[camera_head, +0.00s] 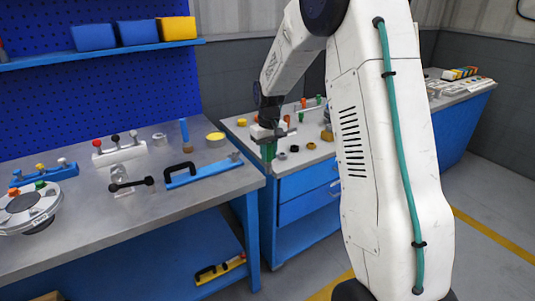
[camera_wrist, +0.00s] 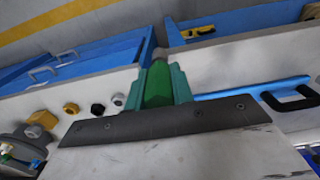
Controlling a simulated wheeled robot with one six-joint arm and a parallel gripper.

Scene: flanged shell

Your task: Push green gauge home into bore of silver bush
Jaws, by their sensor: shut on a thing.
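My gripper (camera_head: 268,150) hangs over the near left part of the back workbench. In the wrist view its teal fingers (camera_wrist: 158,88) are shut on the green gauge (camera_wrist: 157,84), one on each side of it. In the head view the green at the fingertips is small, and gauge and fingers cannot be told apart. A small silver ring-like piece (camera_head: 160,139) stands on the left bench and may be the silver bush; I cannot tell for sure. No bore is visible under the gauge in the wrist view.
The left bench (camera_head: 110,212) holds a blue bar with a black handle (camera_head: 180,171), a yellow disc (camera_head: 215,136) and a clamp (camera_head: 130,184). A gap separates the benches.

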